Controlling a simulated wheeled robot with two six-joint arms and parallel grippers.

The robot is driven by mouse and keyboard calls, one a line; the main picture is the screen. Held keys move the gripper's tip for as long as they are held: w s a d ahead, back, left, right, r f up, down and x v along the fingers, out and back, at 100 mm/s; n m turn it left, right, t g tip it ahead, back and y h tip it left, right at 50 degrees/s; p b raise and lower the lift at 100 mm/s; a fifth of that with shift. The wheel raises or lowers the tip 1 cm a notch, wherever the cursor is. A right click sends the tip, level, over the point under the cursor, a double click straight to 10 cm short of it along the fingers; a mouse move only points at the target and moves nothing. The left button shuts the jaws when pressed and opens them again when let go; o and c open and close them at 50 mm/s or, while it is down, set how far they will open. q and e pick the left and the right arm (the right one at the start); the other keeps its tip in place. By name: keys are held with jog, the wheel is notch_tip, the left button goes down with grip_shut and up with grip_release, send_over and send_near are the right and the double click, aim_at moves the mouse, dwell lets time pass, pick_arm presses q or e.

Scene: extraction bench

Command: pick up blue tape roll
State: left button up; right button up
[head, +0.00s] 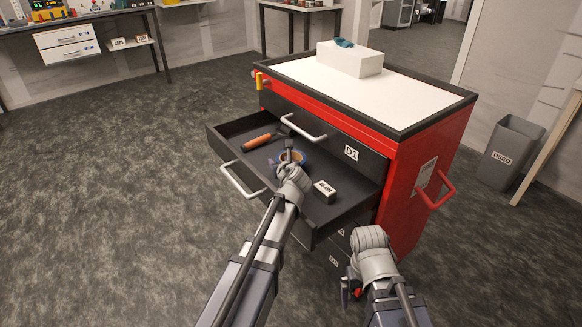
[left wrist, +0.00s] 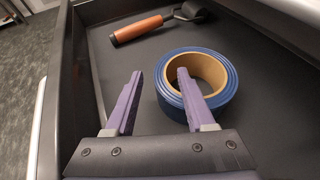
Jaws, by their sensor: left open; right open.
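My left gripper (left wrist: 158,78) is open and empty. One finger is left of the roll, outside it; the other overlaps its near left wall, with its tip over the core opening. I cannot tell whether it touches. My right gripper (head: 352,290) is low in front of the cabinet, open and away from the roll.
In the drawer (head: 228,128) lie an orange-handled tool (head: 262,140) and a small white-labelled box (head: 325,191). The drawer walls surround the roll. A white block (head: 350,60) with a teal item sits on the cabinet top. A grey bin (head: 510,152) stands at right.

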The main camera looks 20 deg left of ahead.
pick_arm(q)
jog(key=shift+c, duration=0.3)
jog(key=shift+s, duration=0.1)
grip_shut()
